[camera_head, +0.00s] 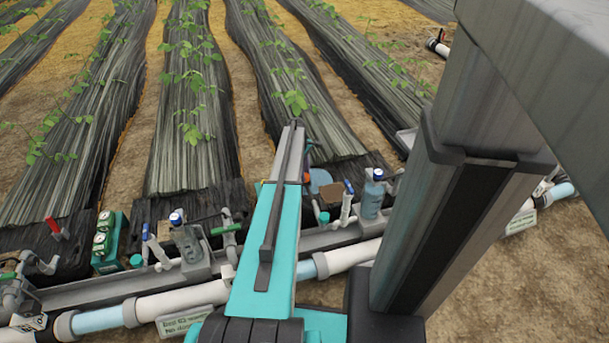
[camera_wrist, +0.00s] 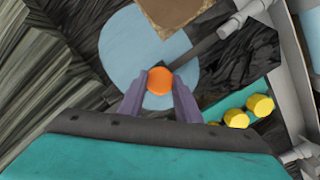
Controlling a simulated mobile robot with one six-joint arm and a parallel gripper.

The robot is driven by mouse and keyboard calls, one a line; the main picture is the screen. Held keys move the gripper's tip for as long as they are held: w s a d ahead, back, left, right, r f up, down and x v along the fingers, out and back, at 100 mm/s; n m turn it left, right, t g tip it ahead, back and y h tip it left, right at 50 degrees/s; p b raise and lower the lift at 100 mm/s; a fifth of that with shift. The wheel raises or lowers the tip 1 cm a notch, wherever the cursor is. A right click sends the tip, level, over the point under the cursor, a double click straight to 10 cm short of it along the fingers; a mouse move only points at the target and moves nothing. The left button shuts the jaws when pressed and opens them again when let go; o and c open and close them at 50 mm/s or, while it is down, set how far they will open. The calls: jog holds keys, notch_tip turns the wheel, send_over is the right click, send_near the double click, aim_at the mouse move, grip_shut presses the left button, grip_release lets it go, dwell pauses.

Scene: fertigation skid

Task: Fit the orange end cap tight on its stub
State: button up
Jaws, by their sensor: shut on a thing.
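In the wrist view my gripper (camera_wrist: 160,78) has its two purple fingers shut on the orange end cap (camera_wrist: 159,81), which shows as a round face between the fingertips. A pale blue disc (camera_wrist: 125,45) lies behind the cap; the gap between them cannot be told. I cannot make out the cap's stub for certain in either view. In the head view my teal arm reaches forward over the pipe line and hides most of my gripper and the cap. The blue disc shows there just right of the arm (camera_head: 321,178).
A dark bar and grey pipe fittings (camera_wrist: 238,22) are to the right, with yellow knobs (camera_wrist: 260,105) below. In the head view, bottles (camera_head: 372,195), valves and a white pipe (camera_head: 350,255) crowd the skid.

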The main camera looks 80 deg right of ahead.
jog(key=shift+s+a+f+m+b, duration=0.25)
jog(key=shift+a+m+b, duration=0.15)
jog(key=shift+a, duration=0.1)
jog(key=shift+m+y+b, duration=0.3)
jog(key=shift+m+b, duration=0.4)
jog(key=shift+m, duration=0.1)
jog(key=o, duration=1.2)
jog(key=shift+w+d+r, duration=0.1)
jog(key=shift+w, duration=0.05)
jog(key=shift+d+r, duration=0.15)
jog(key=shift+r+p, duration=0.45)
jog(key=shift+r, duration=0.05)
jog(key=shift+w+r+p, duration=0.1)
jog(key=shift+r+p, duration=2.7)
jog(key=shift+r, duration=1.2)
